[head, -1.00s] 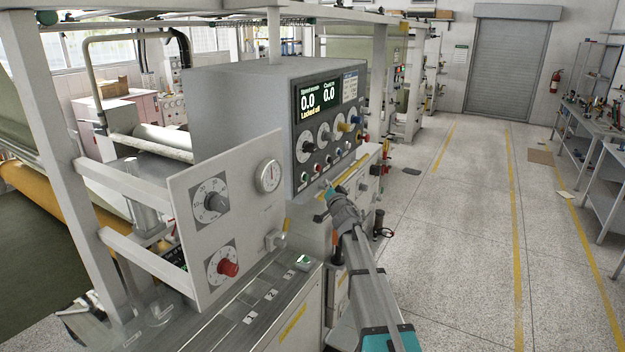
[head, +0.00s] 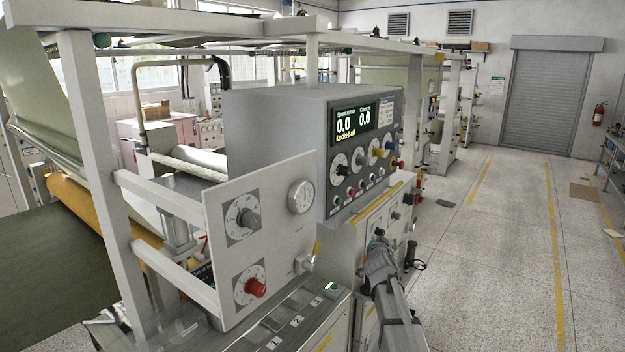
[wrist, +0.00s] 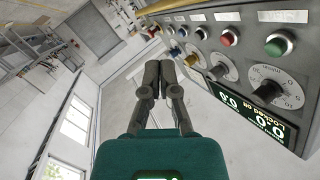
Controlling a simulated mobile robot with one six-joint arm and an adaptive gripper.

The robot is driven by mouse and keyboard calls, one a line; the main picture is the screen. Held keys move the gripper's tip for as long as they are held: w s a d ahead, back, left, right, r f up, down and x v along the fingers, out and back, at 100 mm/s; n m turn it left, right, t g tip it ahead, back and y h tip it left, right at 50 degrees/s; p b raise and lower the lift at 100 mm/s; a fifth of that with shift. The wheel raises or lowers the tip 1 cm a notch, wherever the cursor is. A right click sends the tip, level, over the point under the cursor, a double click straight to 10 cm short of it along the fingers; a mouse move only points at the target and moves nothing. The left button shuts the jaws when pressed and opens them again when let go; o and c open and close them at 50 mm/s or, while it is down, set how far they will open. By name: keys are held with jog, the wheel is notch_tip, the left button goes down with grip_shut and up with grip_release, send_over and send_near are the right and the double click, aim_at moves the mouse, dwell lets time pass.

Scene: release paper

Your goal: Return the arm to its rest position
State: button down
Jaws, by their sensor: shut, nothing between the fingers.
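My gripper (wrist: 159,72) shows in the wrist view with its two dark fingers together and nothing between them. In the head view, my arm reaches up from the bottom, in front of the machine's control panel (head: 366,160); the fingertips are too small there to make out. The panel carries a lit display (head: 355,120) reading 0.0, 0.0 and "Locked off", above several knobs and coloured buttons. In the wrist view the panel (wrist: 215,52) appears upside down at the right, apart from the fingers.
The floor (head: 490,250) at the right is open, up to a roller shutter (head: 553,100).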

jog(key=s+d+f+g+h+b, duration=0.25)
jog(key=s+f+g, duration=0.25)
jog(key=s+f, duration=0.55)
jog(key=s+a+f+n+g+y+b, duration=0.1)
jog(key=s+a+f+n+g+b, duration=0.1)
jog(key=s+f, duration=0.3)
jog(key=s+a+f+n+g+y+b, duration=0.2)
jog(key=s+f+g, duration=0.3)
jog(key=s, duration=0.8)
jog(key=s+a+f+n+g+y+b, duration=0.1)
jog(key=s+a+f+n+g+b, duration=0.1)
jog(key=s+f, duration=0.4)
jog(key=s+n+g+b, duration=0.1)
jog(key=s+g, duration=0.1)
jog(key=s, duration=0.1)
jog(key=shift+s+a+f+y+b, duration=0.3)
jog(key=shift+s+a+y+b, duration=0.05)
jog(key=shift+s, duration=0.05)
jog(key=shift+d, duration=0.15)
